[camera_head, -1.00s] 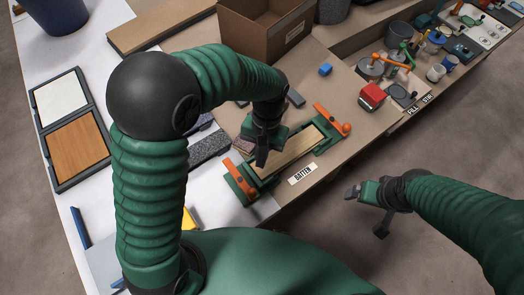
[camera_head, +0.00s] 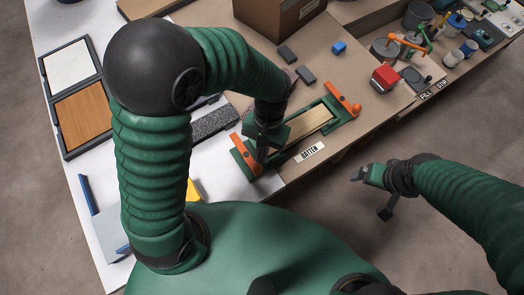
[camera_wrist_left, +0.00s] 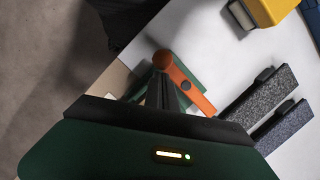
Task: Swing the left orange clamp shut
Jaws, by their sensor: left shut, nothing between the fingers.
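The left orange clamp (camera_head: 245,153) is a flat bar with a round knob, lying across the left end of the green fixture (camera_head: 344,118). A pale wooden batten (camera_head: 305,130) lies in the fixture. The other orange clamp (camera_head: 342,98) is at its right end. My left gripper (camera_head: 262,154) is shut and empty, its tips pointing down close beside the knob end of the left clamp. In the left wrist view the fingers (camera_wrist_left: 163,92) overlap the orange bar (camera_wrist_left: 196,95); contact cannot be told. My right gripper (camera_head: 359,174) hangs off the table's front edge; its jaw gap is unclear.
A BATTEN label (camera_head: 311,152) lies before the fixture. A cardboard box (camera_head: 280,18), dark blocks (camera_head: 306,75) and a blue cube (camera_head: 338,47) stand behind. Dark grey strips (camera_head: 213,123) lie left of the fixture.

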